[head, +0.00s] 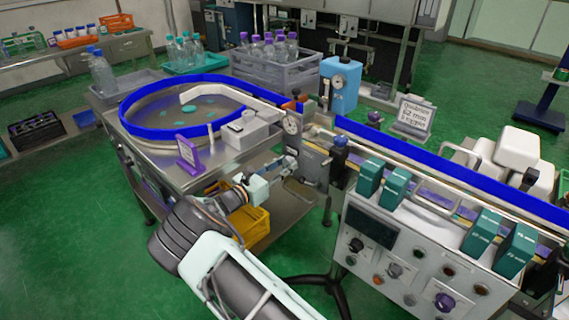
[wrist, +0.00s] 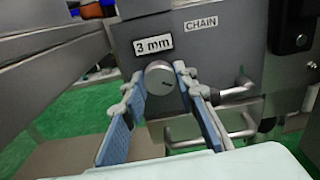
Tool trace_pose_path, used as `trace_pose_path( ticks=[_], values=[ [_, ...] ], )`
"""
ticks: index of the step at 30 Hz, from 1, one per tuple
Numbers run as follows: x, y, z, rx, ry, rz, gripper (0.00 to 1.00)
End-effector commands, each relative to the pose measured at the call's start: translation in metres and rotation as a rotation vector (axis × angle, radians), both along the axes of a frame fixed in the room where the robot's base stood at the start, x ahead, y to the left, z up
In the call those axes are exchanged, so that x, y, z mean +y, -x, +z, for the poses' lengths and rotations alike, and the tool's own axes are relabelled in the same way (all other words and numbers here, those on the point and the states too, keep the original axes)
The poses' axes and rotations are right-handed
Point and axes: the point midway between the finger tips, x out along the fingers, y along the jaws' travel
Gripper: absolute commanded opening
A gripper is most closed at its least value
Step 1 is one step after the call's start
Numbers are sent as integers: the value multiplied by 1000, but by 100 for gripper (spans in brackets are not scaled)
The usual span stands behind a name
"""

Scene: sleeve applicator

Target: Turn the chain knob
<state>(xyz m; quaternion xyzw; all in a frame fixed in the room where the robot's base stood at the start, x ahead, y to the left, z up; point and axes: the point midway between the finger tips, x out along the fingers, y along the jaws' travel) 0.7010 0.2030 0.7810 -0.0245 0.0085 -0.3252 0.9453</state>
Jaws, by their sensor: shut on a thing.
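In the wrist view, the round grey chain knob (wrist: 160,78) sits on a grey panel below a white "3 mm" label and a "CHAIN" label (wrist: 201,23). My gripper (wrist: 160,84) has its blue-padded fingers on the left and right sides of the knob, closed on it. A small dark mark shows on the right of the knob's face. In the head view, my gripper (head: 285,165) reaches the grey machine housing at the centre; the knob itself is too small to make out there.
A metal handle (wrist: 236,90) projects from the panel just right of my gripper. In the head view, the round blue-rimmed table (head: 150,146) stands left of the arm. A control box (head: 405,265) with green blocks stands right. A yellow crate (head: 252,228) sits below.

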Motion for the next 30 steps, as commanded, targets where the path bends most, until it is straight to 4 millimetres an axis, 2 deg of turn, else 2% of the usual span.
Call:
trace_pose_path(
  ticks=[12,29,30],
  values=[
    [-1,0,0,120,152,-1,2],
    [0,0,-1,138,175,-1,2],
    [0,0,-1,138,175,-1,30]
  ],
)
